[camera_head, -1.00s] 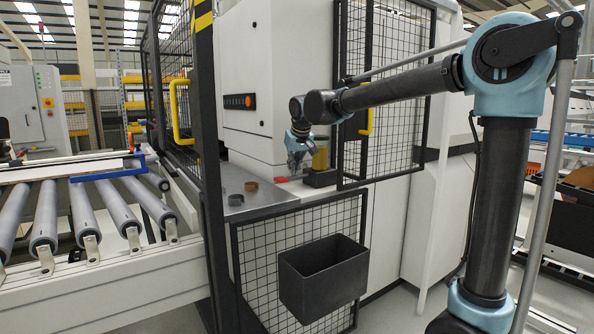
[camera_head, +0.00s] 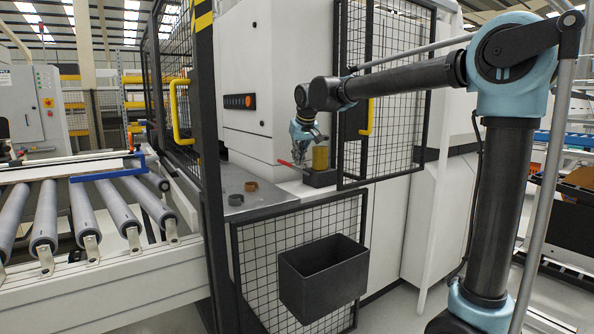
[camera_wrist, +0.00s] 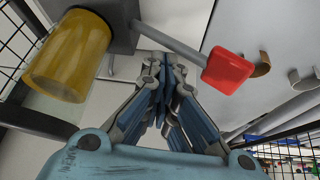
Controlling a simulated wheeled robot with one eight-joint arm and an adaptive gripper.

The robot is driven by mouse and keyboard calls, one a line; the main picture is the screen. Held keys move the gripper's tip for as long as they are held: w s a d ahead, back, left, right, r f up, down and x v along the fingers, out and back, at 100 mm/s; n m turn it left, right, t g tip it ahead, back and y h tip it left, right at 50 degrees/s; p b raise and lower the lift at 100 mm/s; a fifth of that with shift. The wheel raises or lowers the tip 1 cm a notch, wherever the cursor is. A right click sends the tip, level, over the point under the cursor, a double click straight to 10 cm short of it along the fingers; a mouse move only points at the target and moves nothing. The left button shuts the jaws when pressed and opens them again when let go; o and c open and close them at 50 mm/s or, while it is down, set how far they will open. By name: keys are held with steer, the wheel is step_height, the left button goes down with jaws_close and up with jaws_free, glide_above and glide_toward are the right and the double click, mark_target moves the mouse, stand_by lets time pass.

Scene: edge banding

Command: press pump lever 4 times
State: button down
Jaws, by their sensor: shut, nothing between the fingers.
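The pump has a black base (camera_head: 320,179) with a yellow cylinder (camera_head: 320,157) on it, standing on the machine's ledge. Its lever (camera_head: 286,163) has a red end and points left, tilted slightly up. In the wrist view the yellow cylinder (camera_wrist: 68,55) is at upper left, and a grey rod runs from the black base (camera_wrist: 115,22) to the red lever end (camera_wrist: 228,70). My gripper (camera_head: 297,162) is shut and empty, close beside the lever. The wrist view shows my fingertips (camera_wrist: 164,62) near the rod; I cannot tell whether they touch it.
A black bin (camera_head: 322,280) hangs on the lower mesh panel.

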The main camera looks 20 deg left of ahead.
steer(key=shift+w+d+r, duration=0.15)
steer(key=shift+r, duration=0.2)
steer(key=shift+r, duration=0.1)
steer(key=shift+w+d+r, duration=0.25)
steer(key=shift+w+r, duration=0.05)
steer(key=shift+r, duration=0.4)
steer(key=shift+w+d+r, duration=0.25)
steer(key=shift+w+r, duration=0.1)
steer(key=shift+r, duration=0.3)
steer(key=shift+w+d+r, duration=0.25)
steer(key=shift+w+r, duration=0.05)
steer(key=shift+r, duration=0.4)
stand_by(0.7)
steer(key=r, duration=0.1)
steer(key=w+d+r, duration=0.1)
steer(key=r, duration=0.1)
steer(key=shift+w+d+r, duration=0.15)
steer(key=shift+w, duration=0.1)
steer(key=s+a+f, duration=0.3)
steer(key=f, duration=0.4)
steer(key=shift+s+f, duration=0.15)
steer(key=shift+f, duration=0.25)
steer(key=shift+s+f, duration=0.1)
steer(key=shift+f, duration=0.05)
stand_by(1.4)
